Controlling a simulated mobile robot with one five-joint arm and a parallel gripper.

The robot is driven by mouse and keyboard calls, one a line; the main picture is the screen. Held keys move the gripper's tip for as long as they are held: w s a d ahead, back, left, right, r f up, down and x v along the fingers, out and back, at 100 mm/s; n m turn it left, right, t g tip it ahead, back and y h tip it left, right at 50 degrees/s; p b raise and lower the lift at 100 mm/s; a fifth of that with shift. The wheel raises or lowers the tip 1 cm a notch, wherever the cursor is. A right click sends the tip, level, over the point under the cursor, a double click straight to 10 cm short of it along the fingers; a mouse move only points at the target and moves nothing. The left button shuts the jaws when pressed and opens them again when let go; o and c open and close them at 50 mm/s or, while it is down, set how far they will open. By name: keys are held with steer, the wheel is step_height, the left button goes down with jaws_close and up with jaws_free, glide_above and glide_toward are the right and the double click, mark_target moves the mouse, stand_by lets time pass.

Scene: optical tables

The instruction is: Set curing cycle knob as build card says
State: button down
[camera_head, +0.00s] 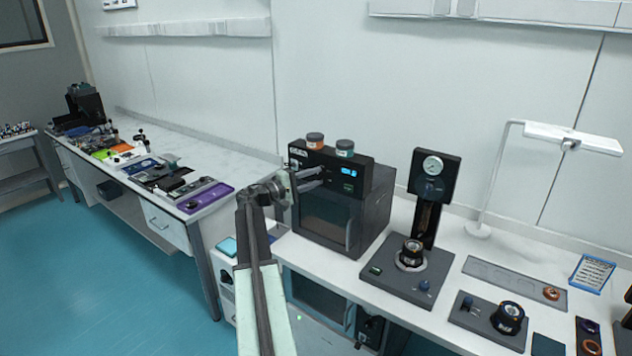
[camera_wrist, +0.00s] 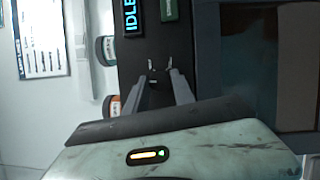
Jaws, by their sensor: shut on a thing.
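The black curing oven (camera_head: 328,205) stands on the bench, its control panel above a dark door. In the wrist view the panel (camera_wrist: 135,30) is turned sideways, with a blue display (camera_wrist: 130,14) reading IDLE and a green label or button (camera_wrist: 169,8). My gripper (camera_head: 322,177) reaches to the panel left of the display. In the wrist view my gripper (camera_wrist: 160,72) has its two thin fingers at the panel face, shut on the curing cycle knob, which is mostly hidden. Its pointer setting cannot be read. A printed sheet (camera_wrist: 42,38) hangs on the wall, too small to read.
An orange-labelled jar (camera_head: 315,140) and a teal-labelled jar (camera_head: 345,147) stand on the oven. A gauge press (camera_head: 410,265) stands to the right, then a lamp (camera_head: 480,229) and a blue text card (camera_head: 592,272). A cluttered second bench (camera_head: 200,156) is at left.

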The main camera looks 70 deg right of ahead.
steer(key=shift+s+a+f+n, duration=0.1)
steer(key=shift+f+n, duration=0.05)
steer(key=shift+n, duration=0.15)
stand_by(0.4)
steer(key=c, duration=1.1)
jaws_free()
steer(key=shift+o, duration=0.2)
steer(key=b+v, duration=0.1)
steer(key=v, duration=0.7)
